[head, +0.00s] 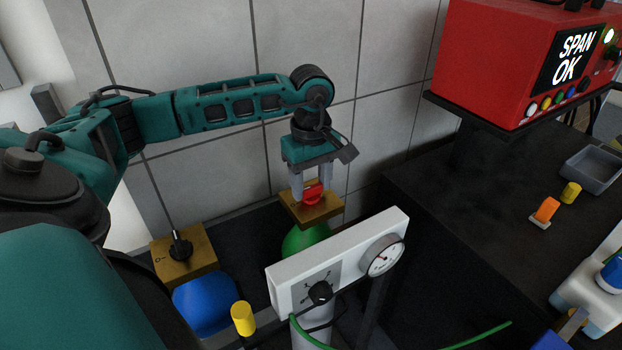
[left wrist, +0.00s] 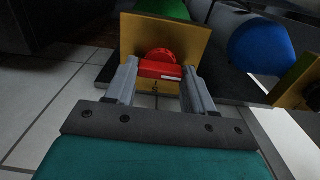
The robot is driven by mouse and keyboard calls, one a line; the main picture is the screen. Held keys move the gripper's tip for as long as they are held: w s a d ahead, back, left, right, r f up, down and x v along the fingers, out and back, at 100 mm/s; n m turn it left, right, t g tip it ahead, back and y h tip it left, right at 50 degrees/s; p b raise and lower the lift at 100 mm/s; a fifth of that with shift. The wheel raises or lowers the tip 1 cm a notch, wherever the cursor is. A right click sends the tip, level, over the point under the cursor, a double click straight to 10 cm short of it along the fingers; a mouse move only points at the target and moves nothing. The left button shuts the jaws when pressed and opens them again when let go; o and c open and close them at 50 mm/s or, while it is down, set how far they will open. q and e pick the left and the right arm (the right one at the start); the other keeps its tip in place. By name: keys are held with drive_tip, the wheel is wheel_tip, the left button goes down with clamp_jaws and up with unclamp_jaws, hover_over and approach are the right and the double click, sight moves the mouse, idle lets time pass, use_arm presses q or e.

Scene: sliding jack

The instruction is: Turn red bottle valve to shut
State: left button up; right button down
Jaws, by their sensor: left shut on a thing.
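The red bottle valve (head: 313,194) is a red knob on a brass-coloured block on top of a green bottle (head: 306,238). In the left wrist view the red valve (left wrist: 160,66) sits between my two grey fingers, its bar spanning from one to the other. My left gripper (head: 311,192) comes down from above and is shut on the valve's bar. My right gripper is in neither view.
A blue bottle (head: 205,300) with a brass block and black knob (head: 180,246) stands at left. A white panel (head: 338,262) with a gauge and black dial stands in front of the green bottle. A red box (head: 505,60) reading "SPAN OK" sits on a shelf at right.

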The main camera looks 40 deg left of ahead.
use_arm(q)
drive_tip(key=m+b, duration=0.2)
drive_tip(key=m, duration=0.2)
drive_tip(key=shift+m, duration=0.3)
drive_tip(key=m+b, duration=0.2)
drive_tip(key=m, duration=0.3)
drive_tip(key=shift+m, duration=0.3)
drive_tip(key=shift+m+b, duration=0.35)
drive_tip(key=shift+m, duration=0.55)
drive_tip(key=m, duration=0.2)
drive_tip(key=shift+m+b, duration=0.3)
drive_tip(key=shift+b, duration=0.05)
drive_tip(key=shift+m, duration=0.9)
drive_tip(key=shift+m+b, duration=0.35)
drive_tip(key=shift+m, duration=0.25)
